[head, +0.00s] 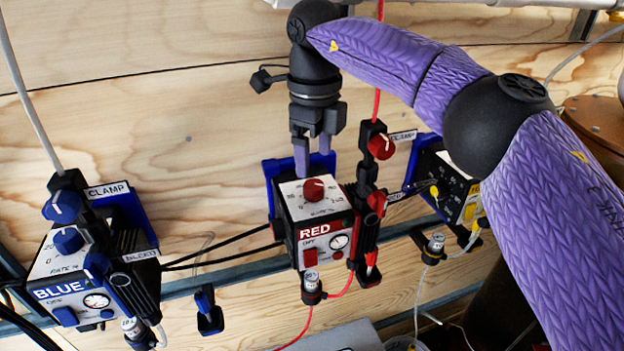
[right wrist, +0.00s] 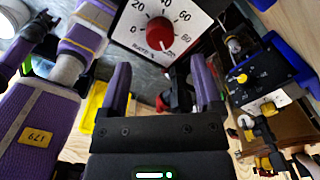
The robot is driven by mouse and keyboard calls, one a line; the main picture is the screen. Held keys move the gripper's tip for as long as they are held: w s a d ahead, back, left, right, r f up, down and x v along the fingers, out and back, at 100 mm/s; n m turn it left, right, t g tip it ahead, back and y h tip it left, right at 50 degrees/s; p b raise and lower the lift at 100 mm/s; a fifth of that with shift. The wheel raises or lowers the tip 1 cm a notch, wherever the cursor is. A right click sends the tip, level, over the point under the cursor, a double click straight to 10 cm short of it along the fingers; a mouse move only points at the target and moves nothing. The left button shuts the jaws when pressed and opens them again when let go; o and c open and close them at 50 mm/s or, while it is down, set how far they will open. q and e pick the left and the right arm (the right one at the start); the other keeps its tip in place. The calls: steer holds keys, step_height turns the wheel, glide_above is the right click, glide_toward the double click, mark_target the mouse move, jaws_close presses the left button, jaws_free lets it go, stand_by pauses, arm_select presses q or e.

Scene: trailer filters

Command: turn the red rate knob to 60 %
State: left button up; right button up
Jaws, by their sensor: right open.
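The red rate knob (head: 314,189) sits on the white dial on top of the RED box (head: 323,222). In the right wrist view the knob (right wrist: 160,31) shows with dial numbers around it. A pale mark on it seems to face the high end of the scale, but I cannot read the exact setting. My right gripper (head: 314,158) is open, fingers pointing down, just behind the knob in the head view. In the right wrist view its fingers (right wrist: 164,75) are apart and empty, and the knob lies beyond them, untouched. My left gripper does not show.
A red clamp knob (head: 381,146) and a red bleed lever (head: 376,203) stand close right of the box. A BLUE box (head: 70,275) with its own knobs is at left, and a black box with yellow controls (head: 447,185) at right.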

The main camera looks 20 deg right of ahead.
mark_target(314, 184)
step_height(314, 184, down, 5)
steer(key=shift+f, duration=0.15)
jaws_close()
stand_by(0.4)
